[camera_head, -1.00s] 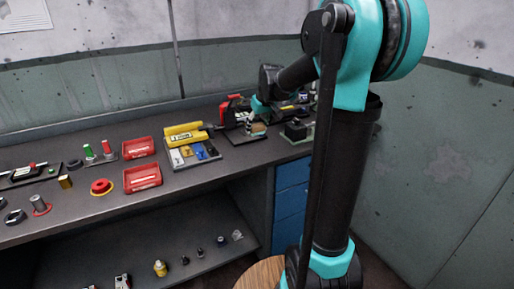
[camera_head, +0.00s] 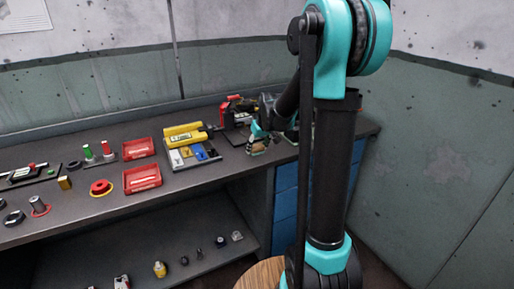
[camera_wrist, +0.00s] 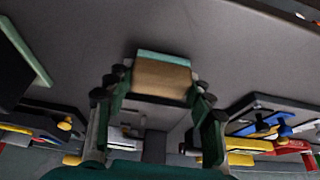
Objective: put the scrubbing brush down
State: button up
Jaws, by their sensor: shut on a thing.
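The scrubbing brush (camera_wrist: 162,77) shows in the wrist view as a tan block with a pale green strip along one side. My gripper (camera_wrist: 160,92) is shut on it, with one finger at either side. In the head view the brush (camera_head: 257,147) is small and partly covered by my gripper (camera_head: 259,137), near the front edge of the workbench (camera_head: 222,185) toward its right end. I cannot tell whether the brush touches the bench top.
A tray (camera_head: 192,158) with yellow, blue and white items lies left of my gripper. A red and black device (camera_head: 236,108) stands behind it. Red bins (camera_head: 141,178) are farther left. Bare bench top surrounds the brush in the wrist view.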

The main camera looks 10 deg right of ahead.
jog(key=shift+f, duration=0.15)
jog(key=o, duration=1.2)
jog(key=v, duration=1.2)
jog(key=s+f+m, duration=0.1)
jog(key=s+f, duration=0.4)
jog(key=s, duration=0.3)
jog(key=s+d+f+m+h, duration=0.1)
jog(key=s+f, duration=0.5)
jog(key=s, duration=0.3)
jog(key=s+d+f+m, duration=0.1)
jog(key=s+f, duration=0.5)
jog(key=s, duration=0.2)
jog(key=shift+s+d+f+m+h, duration=0.15)
jog(key=shift+s+d+m+h, duration=0.1)
jog(key=shift+s+m+h, duration=0.1)
